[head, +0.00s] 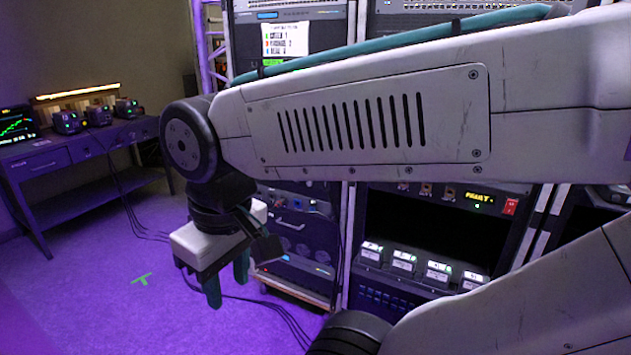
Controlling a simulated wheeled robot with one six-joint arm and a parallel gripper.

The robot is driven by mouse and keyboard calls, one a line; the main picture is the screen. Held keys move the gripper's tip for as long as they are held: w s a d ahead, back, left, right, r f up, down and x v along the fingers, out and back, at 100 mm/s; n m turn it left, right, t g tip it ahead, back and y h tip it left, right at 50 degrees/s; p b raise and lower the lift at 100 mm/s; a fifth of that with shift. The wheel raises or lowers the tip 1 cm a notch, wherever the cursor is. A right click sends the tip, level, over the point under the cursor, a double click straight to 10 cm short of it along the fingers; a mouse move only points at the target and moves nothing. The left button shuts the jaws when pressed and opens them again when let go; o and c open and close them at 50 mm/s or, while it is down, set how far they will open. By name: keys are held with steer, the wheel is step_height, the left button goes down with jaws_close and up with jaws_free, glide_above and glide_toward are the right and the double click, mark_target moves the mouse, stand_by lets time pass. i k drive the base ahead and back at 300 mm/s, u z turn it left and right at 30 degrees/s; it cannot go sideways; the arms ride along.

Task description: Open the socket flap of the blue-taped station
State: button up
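My gripper (227,279) hangs below the wrist of my arm, pointing down over the purple-lit floor in front of the racks. Its two teal fingers stand apart, and I see nothing between them. No socket flap and no blue tape can be made out in the head view. My arm covers much of the middle and right of the picture, so part of the racks is hidden. A white sheet (286,41) with coloured lines of text is fixed to the rack above my arm; its words are too small to read surely.
Equipment racks (348,240) stand behind my arm. A row of small labelled units (437,272) sits in the right rack. A dark desk (82,150) with a screen (14,123) stands at left. Black cables (262,300) lie on the floor. A green tape mark (141,279) lies on open floor.

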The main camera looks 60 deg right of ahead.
mark_target(317, 184)
steer(key=z, duration=0.85)
steer(key=i, duration=0.9)
steer(key=z, duration=0.9)
